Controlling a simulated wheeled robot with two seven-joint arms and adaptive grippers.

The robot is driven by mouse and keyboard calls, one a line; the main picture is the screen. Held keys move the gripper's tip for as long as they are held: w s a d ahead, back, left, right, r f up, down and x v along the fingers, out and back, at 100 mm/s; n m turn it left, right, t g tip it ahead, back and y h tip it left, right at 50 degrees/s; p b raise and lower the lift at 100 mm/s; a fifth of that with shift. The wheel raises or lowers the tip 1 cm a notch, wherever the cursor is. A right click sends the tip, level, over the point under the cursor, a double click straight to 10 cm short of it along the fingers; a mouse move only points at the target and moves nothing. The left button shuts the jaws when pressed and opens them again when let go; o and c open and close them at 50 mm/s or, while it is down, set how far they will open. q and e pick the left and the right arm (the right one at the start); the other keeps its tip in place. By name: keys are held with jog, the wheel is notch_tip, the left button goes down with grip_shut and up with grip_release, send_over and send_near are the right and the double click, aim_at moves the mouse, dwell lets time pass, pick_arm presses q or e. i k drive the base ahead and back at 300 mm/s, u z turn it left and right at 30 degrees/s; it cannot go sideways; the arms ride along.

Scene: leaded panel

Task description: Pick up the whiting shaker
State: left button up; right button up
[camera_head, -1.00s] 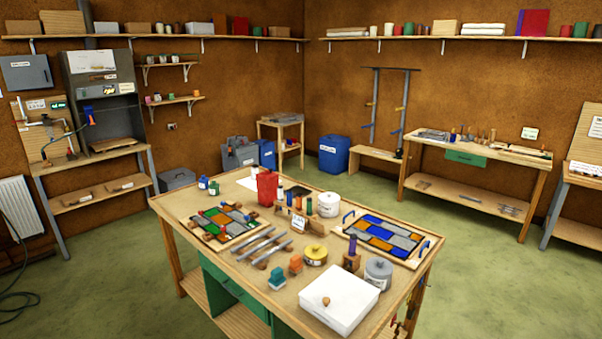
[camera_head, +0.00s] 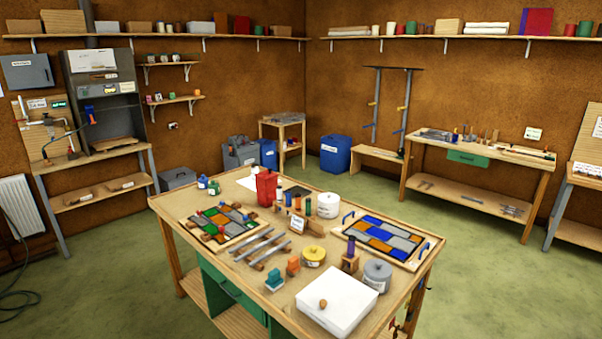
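Neither of my grippers is in view. No label is readable enough to tell which container is the whiting shaker. A white lidded tub (camera_head: 328,206) with a label stands at the back of the middle table. A grey lidded container (camera_head: 377,276) with a pale label stands near the table's right side. A low yellow tin (camera_head: 314,256) with a label sits between them, further left. All three stand upright and apart from any gripper.
The wooden table (camera_head: 185,208) also holds two leaded panels, at left (camera_head: 222,229) and right (camera_head: 382,240), a red container (camera_head: 266,188), a bottle rack (camera_head: 300,222), metal strips (camera_head: 262,245) and a white box (camera_head: 337,302). Green floor (camera_head: 480,280) is clear to the right.

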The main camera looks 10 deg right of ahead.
aim_at(255, 167)
jog(key=z, duration=0.15)
jog(key=k, duration=0.3)
jog(key=u, duration=1.45)
jog(key=i, duration=5.65)
jog(key=z, duration=0.35)
jog(key=i, duration=1.85)
jog(key=z, duration=1)
jog(key=i, duration=1.1)
jog(key=z, duration=1)
